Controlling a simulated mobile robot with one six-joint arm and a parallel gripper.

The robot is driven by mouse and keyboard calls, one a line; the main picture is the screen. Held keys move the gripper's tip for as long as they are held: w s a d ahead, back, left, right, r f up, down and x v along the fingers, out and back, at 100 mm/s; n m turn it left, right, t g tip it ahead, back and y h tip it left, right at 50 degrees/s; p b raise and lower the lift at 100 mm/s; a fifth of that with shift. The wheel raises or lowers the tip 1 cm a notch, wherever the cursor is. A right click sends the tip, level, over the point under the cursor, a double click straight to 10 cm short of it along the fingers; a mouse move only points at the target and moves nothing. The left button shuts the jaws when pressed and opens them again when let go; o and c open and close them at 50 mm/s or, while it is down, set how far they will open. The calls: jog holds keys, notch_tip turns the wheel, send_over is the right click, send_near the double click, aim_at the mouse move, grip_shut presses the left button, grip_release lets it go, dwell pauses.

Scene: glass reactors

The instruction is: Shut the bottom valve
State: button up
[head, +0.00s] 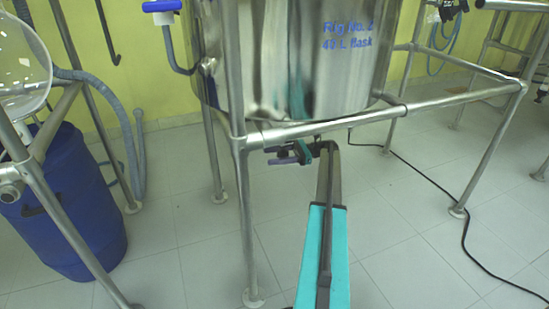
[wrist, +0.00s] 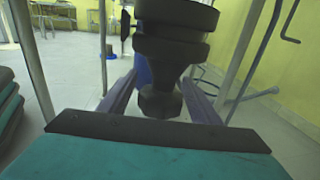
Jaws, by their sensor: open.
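The steel vessel (head: 300,60), marked "Rig No. 2", hangs in a pipe frame in the head view. My gripper (head: 278,155) is below it, beneath the frame's front bar, at the end of my teal arm. In the wrist view, a dark stepped valve body (wrist: 172,45) hangs down from the top centre, narrowing to a blunt lower end. My gripper (wrist: 160,101) has its purple fingers apart, one on each side of that lower end. Contact cannot be told. The valve's handle is not clearly visible. In the head view the valve is largely hidden by the bar and my arm.
Frame legs (head: 246,225) stand close to my arm. A blue drum (head: 70,205) and a glass vessel (head: 22,65) are at left. A black cable (head: 465,235) lies on the floor at right. The tiled floor below the vessel is mostly clear.

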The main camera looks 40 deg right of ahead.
jog(key=shift+r+m+t+h+p, duration=0.15)
jog(key=shift+m+t+h+p, duration=0.25)
jog(key=shift+p, duration=0.3)
jog(key=shift+w+d+f+m+t+h+p, duration=0.1)
jog(key=shift+w+d+m+t+h+p, duration=0.55)
jog(key=shift+m+h, duration=2.6)
jog(key=shift+s+d+f+m+t+h+p, duration=0.15)
jog(key=shift+d+m+t+h, duration=1.5)
jog(key=shift+h, duration=2.65)
jog(key=shift+w+d+f+m+t+h+p, duration=0.15)
jog(key=shift+m+t+h+p, duration=0.3)
jog(key=shift+m+h, duration=3.05)
jog(key=shift+r+h, duration=0.1)
jog(key=shift+h, duration=0.25)
jog(key=shift+s+d+r+m+g+h+b, duration=0.1)
jog(key=shift+d+m+g+h+b, duration=0.2)
jog(key=shift+m+g+h+b, duration=0.85)
jog(key=p+v, duration=0.4)
jog(key=v, duration=0.9)
jog(key=shift+s+f+n+t, duration=0.25)
jog(key=shift+s+n+t, duration=0.15)
jog(key=shift+s+n, duration=0.05)
